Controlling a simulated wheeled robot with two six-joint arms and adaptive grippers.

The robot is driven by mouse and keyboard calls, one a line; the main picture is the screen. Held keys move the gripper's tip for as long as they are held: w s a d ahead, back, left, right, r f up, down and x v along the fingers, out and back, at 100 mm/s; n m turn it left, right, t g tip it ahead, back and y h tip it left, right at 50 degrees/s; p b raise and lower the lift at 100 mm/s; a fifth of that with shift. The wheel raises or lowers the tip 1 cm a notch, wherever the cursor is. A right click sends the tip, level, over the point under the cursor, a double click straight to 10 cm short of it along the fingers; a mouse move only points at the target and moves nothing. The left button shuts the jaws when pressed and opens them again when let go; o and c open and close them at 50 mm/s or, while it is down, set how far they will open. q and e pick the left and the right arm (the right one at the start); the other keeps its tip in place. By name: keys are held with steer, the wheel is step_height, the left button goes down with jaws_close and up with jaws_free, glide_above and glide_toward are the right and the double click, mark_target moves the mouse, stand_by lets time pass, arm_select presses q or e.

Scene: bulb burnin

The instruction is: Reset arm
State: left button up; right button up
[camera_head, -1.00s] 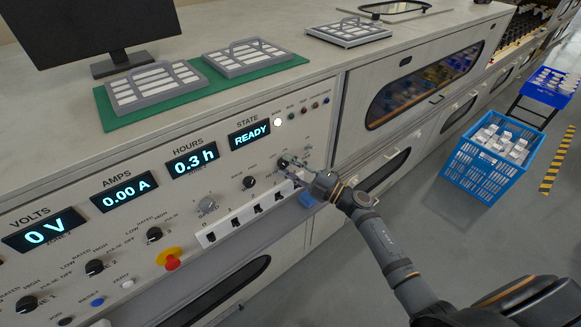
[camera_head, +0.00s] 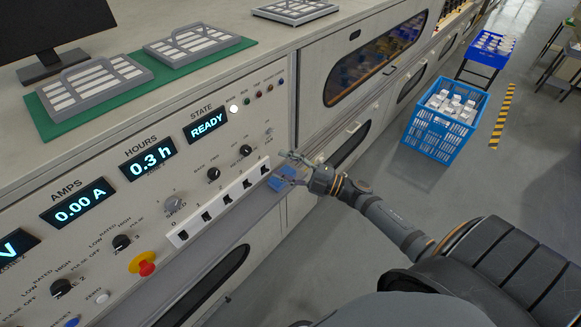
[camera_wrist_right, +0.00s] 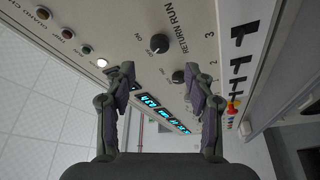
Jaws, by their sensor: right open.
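My right gripper (camera_head: 290,163) is in front of the control panel's right end, near the black knobs and the white switch strip. In the right wrist view its two fingers (camera_wrist_right: 163,95) are spread apart with nothing between them. Beyond them are a black knob (camera_wrist_right: 159,44) marked OFF and ON near the words RETURN RUN, and a second dark knob (camera_wrist_right: 178,76). The gripper looks clear of both knobs. The panel displays read READY (camera_head: 208,124) and 0.3 h (camera_head: 147,160). My left gripper is out of view.
A blue block-like item (camera_head: 284,181) sits by the ledge below the gripper. A red emergency button (camera_head: 142,264) on yellow is lower left. Trays lie on a green mat (camera_head: 60,131) on the counter.

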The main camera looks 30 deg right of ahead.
steer(key=shift+v, duration=1.1)
